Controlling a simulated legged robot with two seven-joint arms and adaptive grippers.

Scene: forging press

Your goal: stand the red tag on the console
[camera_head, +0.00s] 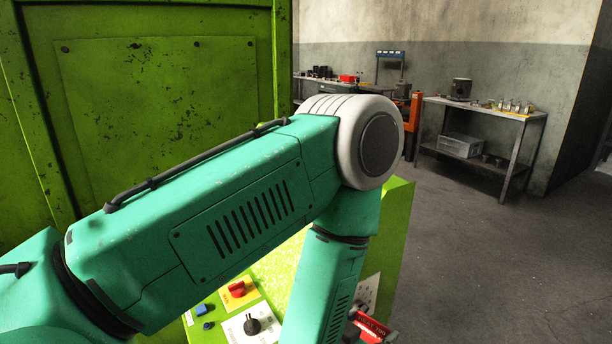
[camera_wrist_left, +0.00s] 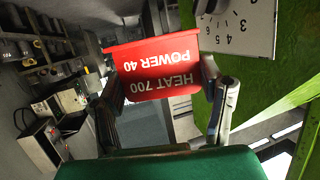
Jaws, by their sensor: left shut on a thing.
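The red tag (camera_head: 374,328) shows at the bottom edge of the head view, partly cut off. In the left wrist view the red tag (camera_wrist_left: 153,62) reads "HEAT 700 POWER 40", upside down in the picture. My left gripper (camera_wrist_left: 162,82) is shut on it, with one finger at each side. In the head view my own left arm hides most of this gripper. The green console (camera_head: 397,225) lies below my arm. Its green surface (camera_wrist_left: 258,82) shows at the right in the wrist view, with a numbered white dial plate (camera_wrist_left: 240,28). My right gripper is not in view.
The console carries a red switch (camera_head: 237,289), a black knob (camera_head: 252,325) and blue buttons (camera_head: 203,310). A green press housing (camera_head: 170,90) stands behind at the left. A metal bench (camera_head: 485,108) and an orange stand (camera_head: 412,125) are farther back. The floor at the right is clear.

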